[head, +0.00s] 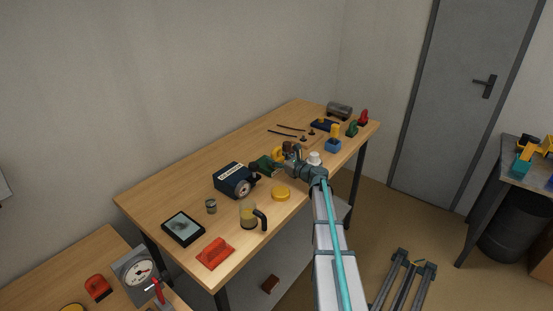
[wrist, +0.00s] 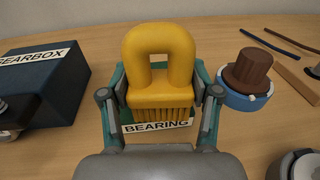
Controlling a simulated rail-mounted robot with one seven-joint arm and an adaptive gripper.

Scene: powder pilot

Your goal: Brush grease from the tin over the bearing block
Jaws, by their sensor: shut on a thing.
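My gripper (wrist: 160,110) is shut on a yellow brush (wrist: 163,52), which has a looped handle and yellow bristles pointing down. The bristles are directly in front of or over a block with a white BEARING label (wrist: 158,126). The fingers and brush hide most of the block, and I cannot tell whether the bristles touch it. In the head view a green block (head: 265,166) lies beside the yellow brush (head: 278,153). A round blue container (wrist: 246,98) with a brown stepped piece on top stands to the right; I cannot tell whether it is the grease tin.
A dark blue gearbox (wrist: 45,78) stands close on the left. A grey round item (wrist: 302,165) is at the lower right. A yellow disc (head: 280,193), a jug (head: 249,214) and a small jar (head: 211,206) stand nearer on the table. Thin dark rods (head: 287,130) lie farther back.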

